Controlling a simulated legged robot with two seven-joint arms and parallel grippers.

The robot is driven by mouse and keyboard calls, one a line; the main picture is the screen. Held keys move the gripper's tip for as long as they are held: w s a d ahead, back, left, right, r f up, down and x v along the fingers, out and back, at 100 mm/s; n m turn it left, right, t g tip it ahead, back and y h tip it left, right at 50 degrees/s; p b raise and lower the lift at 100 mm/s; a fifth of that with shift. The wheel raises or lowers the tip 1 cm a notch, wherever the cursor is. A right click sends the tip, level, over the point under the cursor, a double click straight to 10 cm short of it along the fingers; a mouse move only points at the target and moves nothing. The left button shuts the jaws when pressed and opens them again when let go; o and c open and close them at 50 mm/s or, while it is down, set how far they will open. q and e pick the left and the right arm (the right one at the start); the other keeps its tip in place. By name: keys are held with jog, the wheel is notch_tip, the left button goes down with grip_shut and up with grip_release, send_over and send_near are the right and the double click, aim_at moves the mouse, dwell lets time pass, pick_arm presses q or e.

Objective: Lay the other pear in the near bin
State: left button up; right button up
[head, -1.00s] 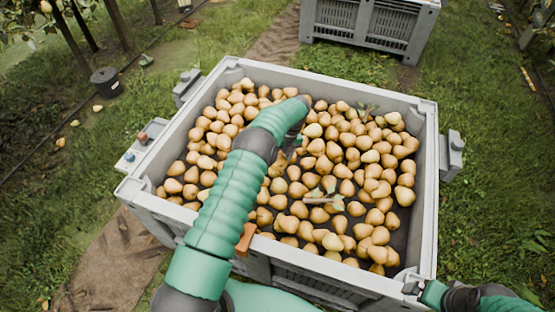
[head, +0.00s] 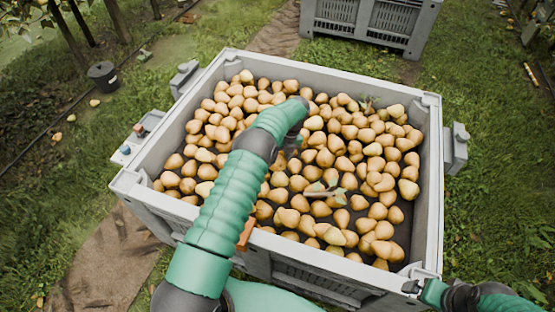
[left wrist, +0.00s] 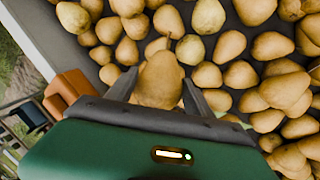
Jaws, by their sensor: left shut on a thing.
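The near bin (head: 432,190) is a large grey crate holding many yellow-brown pears. My left gripper (head: 294,145) is over the pears near the middle of the bin, mostly hidden behind its own arm in the head view. In the left wrist view my left gripper (left wrist: 160,92) is shut on a pear (left wrist: 161,78), which sits between its two dark fingers. Other pears lie just beyond; I cannot tell whether the held pear touches them. My right gripper (head: 413,287) is at the bin's near right corner, small and dark; its jaws are unclear.
Leafy twigs (head: 325,190) lie on the pears. A second grey bin (head: 365,25) stands on the grass behind. A dark bucket (head: 103,75) is at the left. Dark bare floor (head: 402,235) shows inside the bin at the right. The bin's walls rise around the pears.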

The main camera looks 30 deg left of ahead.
pick_arm(q)
jog(key=shift+f+b, duration=1.6)
jog(key=shift+f, duration=0.5)
jog(key=shift+f+b, duration=2.5)
jog(key=shift+f, duration=0.35)
dwell(0.5)
jog(key=o, duration=1.7)
jog(key=shift+c, duration=0.2)
